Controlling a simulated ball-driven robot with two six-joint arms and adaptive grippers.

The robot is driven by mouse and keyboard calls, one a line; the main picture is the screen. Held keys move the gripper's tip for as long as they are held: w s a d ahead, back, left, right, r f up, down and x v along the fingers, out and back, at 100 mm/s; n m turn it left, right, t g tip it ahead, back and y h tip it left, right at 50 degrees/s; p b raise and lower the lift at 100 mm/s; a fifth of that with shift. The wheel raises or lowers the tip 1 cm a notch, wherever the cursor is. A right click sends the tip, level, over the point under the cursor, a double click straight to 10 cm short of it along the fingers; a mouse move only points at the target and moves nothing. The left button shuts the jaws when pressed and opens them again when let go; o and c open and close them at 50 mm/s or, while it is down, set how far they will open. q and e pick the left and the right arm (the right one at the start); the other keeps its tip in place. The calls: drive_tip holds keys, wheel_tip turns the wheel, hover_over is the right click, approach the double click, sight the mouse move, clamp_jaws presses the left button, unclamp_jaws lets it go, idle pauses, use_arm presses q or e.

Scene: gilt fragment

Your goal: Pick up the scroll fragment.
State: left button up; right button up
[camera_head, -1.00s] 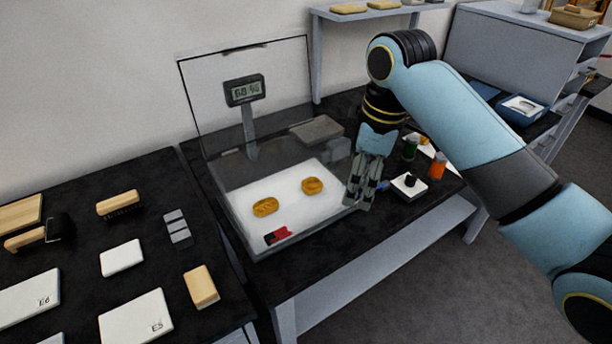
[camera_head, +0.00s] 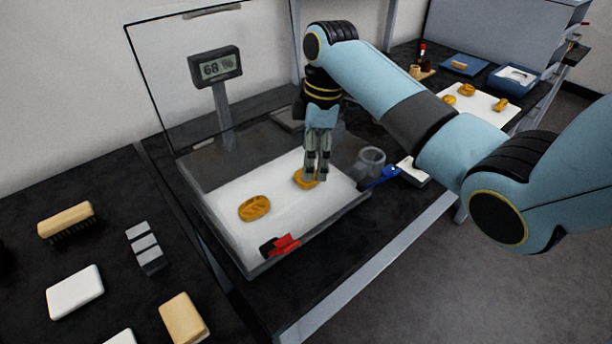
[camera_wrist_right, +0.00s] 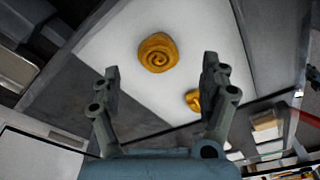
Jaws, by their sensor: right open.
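The scroll fragment (camera_wrist_right: 158,53), a gold piece with a spiral face, lies on the white floor of the clear-walled case. In the head view it (camera_head: 299,181) is partly hidden behind my right gripper (camera_head: 316,172). That gripper points down over it, and the wrist view shows the jaws (camera_wrist_right: 160,68) open and empty, with the fragment ahead between the finger lines. Whether a finger touches it I cannot tell. A second gold fragment (camera_head: 254,208), oval and ribbed, lies to its left in the case. My left gripper is not in view.
The case (camera_head: 228,235) has a raised clear lid and low walls close around the gripper. A red and black item (camera_head: 281,244) lies at its front edge. A humidity display (camera_head: 215,66) stands behind. More gold pieces lie on a white board (camera_head: 484,104) at right.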

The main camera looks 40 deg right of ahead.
drive_tip(key=f, duration=0.4)
drive_tip(key=shift+w+a+f, duration=0.25)
drive_tip(key=shift+w+a, duration=0.05)
drive_tip(key=shift+c, duration=1.3)
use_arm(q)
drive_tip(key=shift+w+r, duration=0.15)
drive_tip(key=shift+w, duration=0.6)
use_arm(e)
drive_tip(key=c, duration=0.8)
